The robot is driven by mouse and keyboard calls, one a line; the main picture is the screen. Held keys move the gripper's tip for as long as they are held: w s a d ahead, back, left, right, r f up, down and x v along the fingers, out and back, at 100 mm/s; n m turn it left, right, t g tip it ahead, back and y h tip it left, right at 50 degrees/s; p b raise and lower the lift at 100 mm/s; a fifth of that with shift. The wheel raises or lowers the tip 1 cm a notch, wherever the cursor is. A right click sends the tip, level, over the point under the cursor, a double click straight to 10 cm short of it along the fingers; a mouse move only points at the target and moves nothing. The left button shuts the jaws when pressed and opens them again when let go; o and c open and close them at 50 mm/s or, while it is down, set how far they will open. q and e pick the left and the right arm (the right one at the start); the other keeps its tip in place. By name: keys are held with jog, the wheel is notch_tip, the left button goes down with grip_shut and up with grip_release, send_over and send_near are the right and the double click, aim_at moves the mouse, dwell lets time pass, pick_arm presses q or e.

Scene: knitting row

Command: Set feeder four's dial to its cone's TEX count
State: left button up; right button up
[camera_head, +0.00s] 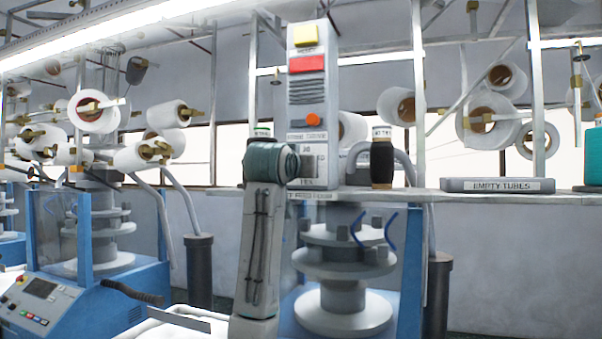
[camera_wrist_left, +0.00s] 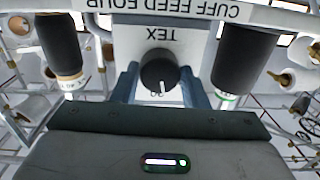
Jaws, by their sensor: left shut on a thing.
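The dial (camera_wrist_left: 160,71) is a round black knob with a white pointer, on a pale panel marked TEX. In the left wrist view, which is upside down, the pointer aims at a number that looks like 30. My left gripper (camera_wrist_left: 161,82) has a blue-grey finger on each side of the dial and is shut on it. Another dark cone (camera_wrist_left: 245,58) with a green band stands on the other side.
A shelf (camera_head: 428,196) carries the cones and a grey tray (camera_head: 497,185) labelled EMPTY TUBES. A teal object (camera_head: 593,155) stands at the far right. A control post (camera_head: 306,75) with yellow and red blocks rises above the panel. White yarn cones hang behind.

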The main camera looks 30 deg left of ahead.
pick_arm(q)
jog(key=n+b, duration=0.4)
jog(key=n, duration=0.4)
jog(key=shift+h+b, duration=0.3)
jog(key=shift+b, duration=0.05)
jog(key=shift+r+n, duration=0.1)
jog(key=shift+n, duration=0.3)
jog(key=o, duration=1)
